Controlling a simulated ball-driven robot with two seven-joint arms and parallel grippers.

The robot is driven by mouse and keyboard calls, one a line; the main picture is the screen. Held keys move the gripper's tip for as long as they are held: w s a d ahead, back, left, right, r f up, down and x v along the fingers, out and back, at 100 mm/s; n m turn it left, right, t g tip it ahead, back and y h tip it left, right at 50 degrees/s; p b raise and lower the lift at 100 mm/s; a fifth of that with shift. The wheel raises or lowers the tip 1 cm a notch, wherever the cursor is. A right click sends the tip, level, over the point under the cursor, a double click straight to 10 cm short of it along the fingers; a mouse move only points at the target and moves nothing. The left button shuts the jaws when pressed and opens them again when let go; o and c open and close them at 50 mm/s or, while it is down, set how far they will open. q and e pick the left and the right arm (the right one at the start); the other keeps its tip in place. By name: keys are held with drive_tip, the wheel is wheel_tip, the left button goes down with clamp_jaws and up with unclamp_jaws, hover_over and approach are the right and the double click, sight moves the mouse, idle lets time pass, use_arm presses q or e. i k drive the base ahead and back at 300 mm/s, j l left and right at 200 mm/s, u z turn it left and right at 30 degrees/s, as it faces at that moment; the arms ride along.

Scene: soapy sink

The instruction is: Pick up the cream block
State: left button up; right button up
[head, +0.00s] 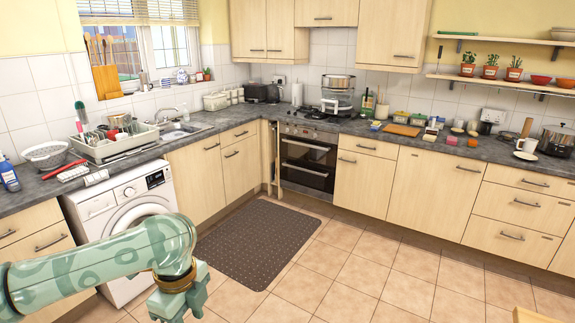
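Several small coloured items stand on the right worktop, too small to make out well. A small pale block (430,135) with a reddish part is near the worktop's front edge, and I cannot tell if it is the cream block. My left gripper (180,303) is at the lower left, in front of the washing machine and far from these items. It points down and its fingertips are not clear, so I cannot tell whether it is open or shut. My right gripper is not in view.
A wooden board (401,130) and an orange block (472,143) are on the right worktop, with a mug (526,145) and dark pot (557,141) further right. A dish rack (113,147) stands by the sink. The tiled floor (370,275) and dark mat (257,240) are clear.

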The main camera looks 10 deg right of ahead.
sight(428, 138)
drive_tip(key=i+j, duration=0.25)
drive_tip(key=i+j+u, duration=0.1)
drive_tip(key=i, duration=0.35)
drive_tip(key=i+j, duration=0.3)
drive_tip(key=i+z, duration=0.7)
drive_tip(key=i, duration=0.25)
drive_tip(key=i+j+z, duration=0.35)
drive_tip(key=i+l+z, duration=0.25)
drive_tip(key=i+z, duration=0.25)
drive_tip(key=i, duration=0.2)
drive_tip(key=i+z, duration=0.45)
drive_tip(key=i, duration=0.3)
drive_tip(key=i+j+z, duration=0.3)
drive_tip(key=i+z, duration=0.2)
drive_tip(key=i, duration=0.25)
drive_tip(key=i+l, duration=0.1)
drive_tip(key=i, duration=1.2)
drive_tip(key=i+l+u, duration=0.1)
drive_tip(key=i+u, duration=0.3)
drive_tip(key=i+l+u, duration=0.15)
drive_tip(key=i+u, duration=0.25)
drive_tip(key=i+l+u, duration=0.2)
drive_tip(key=u, duration=0.25)
drive_tip(key=i+l+u, duration=0.5)
drive_tip(key=l, duration=0.1)
